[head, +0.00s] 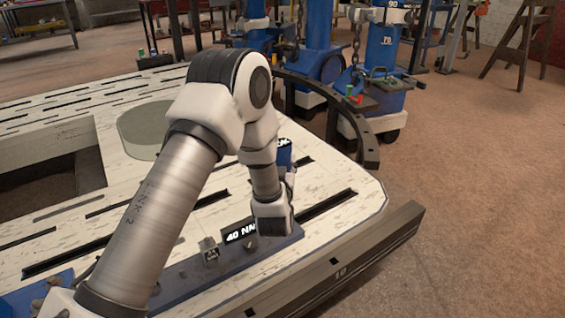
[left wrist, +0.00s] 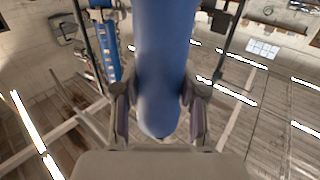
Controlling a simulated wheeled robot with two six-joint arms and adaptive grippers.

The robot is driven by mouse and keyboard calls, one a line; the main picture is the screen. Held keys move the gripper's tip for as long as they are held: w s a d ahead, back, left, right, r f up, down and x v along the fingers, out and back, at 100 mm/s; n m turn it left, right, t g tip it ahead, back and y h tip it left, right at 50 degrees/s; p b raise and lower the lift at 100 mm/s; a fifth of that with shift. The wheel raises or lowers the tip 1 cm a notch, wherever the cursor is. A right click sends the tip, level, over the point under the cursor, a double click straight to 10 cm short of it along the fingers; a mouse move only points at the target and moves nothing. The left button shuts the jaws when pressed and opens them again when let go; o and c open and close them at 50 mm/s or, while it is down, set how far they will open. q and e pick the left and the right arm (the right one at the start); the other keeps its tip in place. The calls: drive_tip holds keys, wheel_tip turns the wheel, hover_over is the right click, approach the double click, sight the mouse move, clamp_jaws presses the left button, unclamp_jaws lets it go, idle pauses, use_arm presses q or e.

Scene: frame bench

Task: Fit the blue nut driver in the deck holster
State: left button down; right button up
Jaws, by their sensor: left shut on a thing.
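My left gripper (head: 288,174) points upward above the front edge of the pale deck, and my own wrist partly hides it. In the left wrist view, its two fingers (left wrist: 160,112) are closed on the sides of the blue nut driver (left wrist: 163,60). The driver's rounded blue end points toward my palm. In the head view, only a short blue part of the driver (head: 284,146) shows, above the gripper. I cannot clearly make out the deck holster; my arm covers part of the deck. My right gripper is not in view.
A blue strip (head: 275,252) lies along the deck's front edge, with small dark fittings and a "40 NM" label (head: 240,232). The pale slotted deck (head: 330,168) has a large opening at left. Blue machines (head: 383,48) stand beyond a curved dark rail (head: 340,118).

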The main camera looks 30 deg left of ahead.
use_arm(q)
drive_tip(key=shift+f+b, duration=2.75)
drive_tip(key=shift+f, duration=1.6)
drive_tip(key=c, duration=0.6)
unclamp_jaws()
drive_tip(key=shift+f, duration=0.1)
drive_tip(key=v, duration=1.2)
